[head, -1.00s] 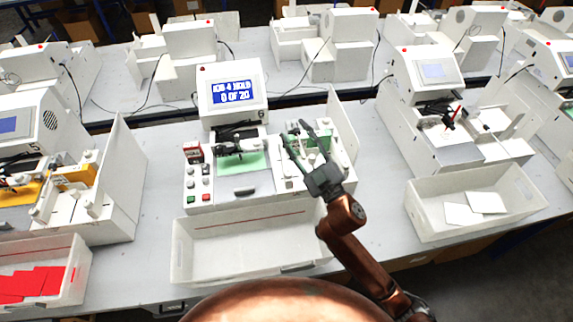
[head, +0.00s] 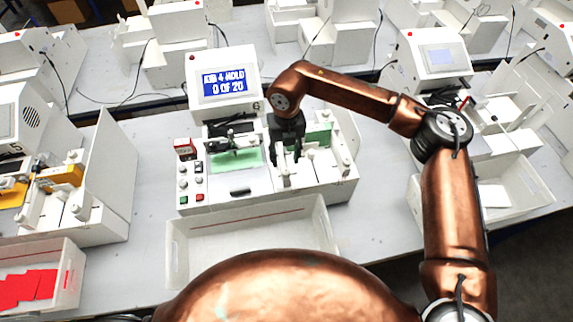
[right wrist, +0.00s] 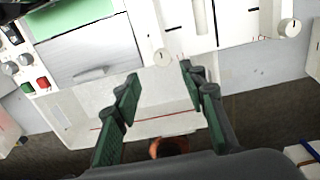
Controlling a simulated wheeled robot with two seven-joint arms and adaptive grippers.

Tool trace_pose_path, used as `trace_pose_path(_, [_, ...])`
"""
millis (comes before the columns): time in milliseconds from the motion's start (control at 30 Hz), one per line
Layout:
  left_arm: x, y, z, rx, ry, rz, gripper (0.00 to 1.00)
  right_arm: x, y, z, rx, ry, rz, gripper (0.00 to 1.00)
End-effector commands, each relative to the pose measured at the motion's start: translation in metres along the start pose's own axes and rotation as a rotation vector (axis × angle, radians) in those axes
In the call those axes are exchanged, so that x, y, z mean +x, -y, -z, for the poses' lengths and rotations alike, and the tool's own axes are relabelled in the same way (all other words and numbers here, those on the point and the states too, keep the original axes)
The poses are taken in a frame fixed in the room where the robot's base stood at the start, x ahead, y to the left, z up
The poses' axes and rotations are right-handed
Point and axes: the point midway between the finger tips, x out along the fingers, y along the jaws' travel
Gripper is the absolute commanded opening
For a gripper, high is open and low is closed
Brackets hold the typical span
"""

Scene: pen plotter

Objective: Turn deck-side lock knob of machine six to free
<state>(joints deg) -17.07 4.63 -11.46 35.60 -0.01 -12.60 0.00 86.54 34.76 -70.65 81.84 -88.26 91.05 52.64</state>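Machine six (head: 225,85) stands in the middle of the head view; its screen reads JOB 4 HOLD, 0 OF 20. A white round knob (right wrist: 163,57) with a dark mark line sits beside the deck (right wrist: 95,60), at its front right corner. A second white marked knob (right wrist: 290,27) sits farther right. My right gripper (head: 286,160) points down over the right part of the machine. In the right wrist view its green-padded fingers (right wrist: 158,78) are open and empty, with the first knob just beyond and between the tips. I see no contact. My left gripper is not in view.
An empty white bin (head: 250,235) stands in front of the machine. Buttons (head: 190,183) line its left side and a white side panel (head: 343,135) stands at its right. A bin with red sheets (head: 35,280) is far left. Bare table lies between the machines.

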Motion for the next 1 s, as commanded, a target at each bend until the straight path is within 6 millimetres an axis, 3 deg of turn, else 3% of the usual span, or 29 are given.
trace_pose_path(133, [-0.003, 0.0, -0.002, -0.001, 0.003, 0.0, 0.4, 0.01, 0.005, -0.002, 0.005, 0.0, 0.026, 0.39])
trace_pose_path(533, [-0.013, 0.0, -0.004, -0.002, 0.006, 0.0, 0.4, 0.066, 0.005, -0.002, 0.003, 0.001, 0.02, 0.39])
trace_pose_path(933, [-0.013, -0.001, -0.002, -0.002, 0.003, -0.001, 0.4, 0.075, 0.005, -0.001, 0.004, 0.001, 0.019, 0.39])
trace_pose_path(1000, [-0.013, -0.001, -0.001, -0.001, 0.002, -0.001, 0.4, 0.075, 0.005, -0.001, 0.004, 0.001, 0.019, 0.34])
